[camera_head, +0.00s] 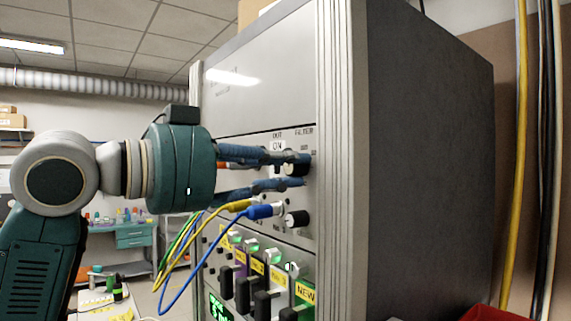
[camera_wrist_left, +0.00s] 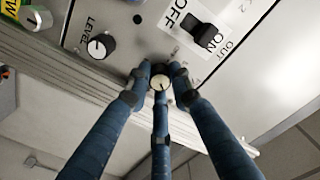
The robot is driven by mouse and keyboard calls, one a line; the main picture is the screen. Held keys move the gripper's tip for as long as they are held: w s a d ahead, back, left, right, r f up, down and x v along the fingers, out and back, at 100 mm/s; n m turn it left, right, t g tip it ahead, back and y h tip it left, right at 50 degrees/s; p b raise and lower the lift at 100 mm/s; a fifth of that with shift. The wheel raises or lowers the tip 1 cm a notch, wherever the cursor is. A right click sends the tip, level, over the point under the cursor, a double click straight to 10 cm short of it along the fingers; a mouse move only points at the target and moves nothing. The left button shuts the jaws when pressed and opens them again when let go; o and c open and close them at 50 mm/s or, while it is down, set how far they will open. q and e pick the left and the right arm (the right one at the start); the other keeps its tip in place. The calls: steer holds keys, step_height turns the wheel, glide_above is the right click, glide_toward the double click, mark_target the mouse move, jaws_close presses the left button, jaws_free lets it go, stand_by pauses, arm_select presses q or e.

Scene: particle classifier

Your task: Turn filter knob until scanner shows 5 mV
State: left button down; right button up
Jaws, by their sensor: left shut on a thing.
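The filter knob, black with a pale face, shows in the left wrist view (camera_wrist_left: 161,83) between my three blue fingers. In the head view the black knob (camera_head: 296,169) is partly hidden by the fingers, below the panel's FILTER lettering (camera_head: 304,131). My left gripper (camera_head: 304,171) comes in from the left and is shut on this knob; it also shows in the left wrist view (camera_wrist_left: 161,76). A scanner reading of 5 mV cannot be read in either view. My right gripper is not in view.
A second black knob, marked LEVEL (camera_wrist_left: 101,46), sits beside the gripped one, and a black ON/OFF switch (camera_wrist_left: 202,33) is near. Yellow and blue cables (camera_head: 262,211) plug in just below my fingers. A green display (camera_head: 217,308) is cut off at the bottom edge.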

arm_select(q)
steer(key=shift+f+m, duration=0.2)
steer(key=shift+m, duration=0.7)
steer(key=c, duration=1.5)
jaws_free()
steer(key=shift+c, duration=0.2)
steer(key=shift+a+r, duration=0.1)
steer(key=shift+a, duration=0.05)
steer(key=v, duration=1.2)
